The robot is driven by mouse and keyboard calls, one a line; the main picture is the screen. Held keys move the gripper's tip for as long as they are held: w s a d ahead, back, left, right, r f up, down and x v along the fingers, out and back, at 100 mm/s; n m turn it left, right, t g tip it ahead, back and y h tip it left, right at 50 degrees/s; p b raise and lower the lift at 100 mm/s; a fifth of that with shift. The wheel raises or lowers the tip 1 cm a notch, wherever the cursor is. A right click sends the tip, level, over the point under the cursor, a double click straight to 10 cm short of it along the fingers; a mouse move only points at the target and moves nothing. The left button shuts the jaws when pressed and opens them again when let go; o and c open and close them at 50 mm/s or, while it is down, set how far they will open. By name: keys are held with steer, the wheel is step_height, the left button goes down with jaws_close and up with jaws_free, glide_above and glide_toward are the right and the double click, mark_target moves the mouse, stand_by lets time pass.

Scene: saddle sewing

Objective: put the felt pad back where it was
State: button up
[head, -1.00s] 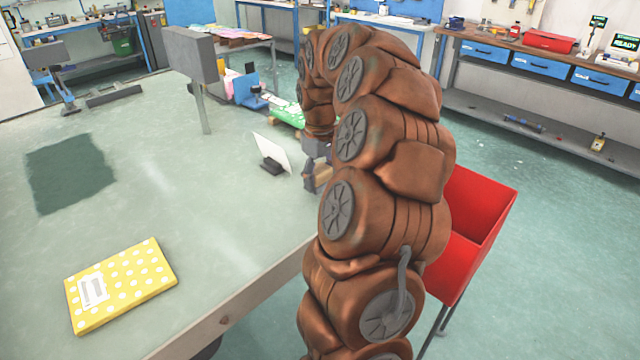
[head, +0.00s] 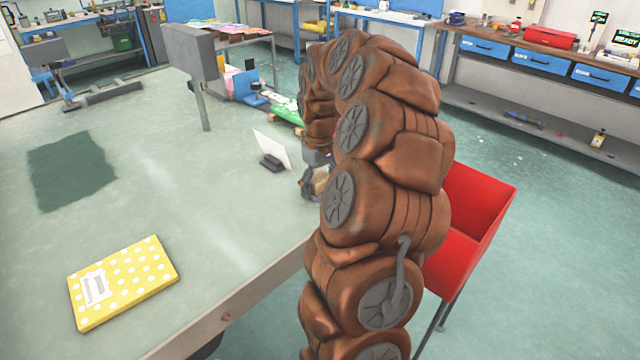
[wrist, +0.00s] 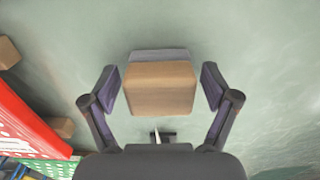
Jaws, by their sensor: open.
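My gripper (wrist: 162,88) is open in the wrist view, its two fingers on either side of a tan block (wrist: 160,88) with a grey-blue edge (wrist: 158,55) behind it. Gaps show between the block and both fingers. In the head view my gripper (head: 310,186) is at the table's right side, partly hidden by my arm, with a bit of the tan block (head: 321,182) beside it. A dark green, flat, ragged-edged square (head: 72,170) lies on the table at left. I cannot tell which of these is the felt pad.
A white card on a dark stand (head: 272,150) stands near my gripper. A yellow dotted book (head: 123,282) lies at the table's front. A grey post with a block top (head: 188,55) stands at the back. A red bin (head: 478,215) is right of my arm. The table's middle is clear.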

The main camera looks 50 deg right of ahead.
mark_target(319, 177)
steer(key=shift+r, duration=0.1)
step_height(319, 177, up, 11)
steer(key=b, duration=0.2)
steer(key=shift+b, duration=0.3)
steer(key=shift+r, duration=0.6)
steer(key=s+a+f+n, duration=0.1)
steer(key=s+a, duration=0.2)
steer(key=a, duration=0.8)
steer(key=s+a+f+n, duration=0.1)
steer(key=s+a+f, duration=0.1)
steer(key=a, duration=0.9)
steer(key=s+a+f+m+g, duration=0.1)
steer(key=s+a+f, duration=0.3)
steer(key=s, duration=0.5)
steer(key=s+a+f, duration=0.5)
steer(key=s+a, duration=0.1)
steer(key=s, duration=0.3)
steer(key=shift+s+a+f+m+g, duration=0.2)
steer(key=shift+f+m+g, duration=0.1)
steer(key=shift+m+g, duration=0.1)
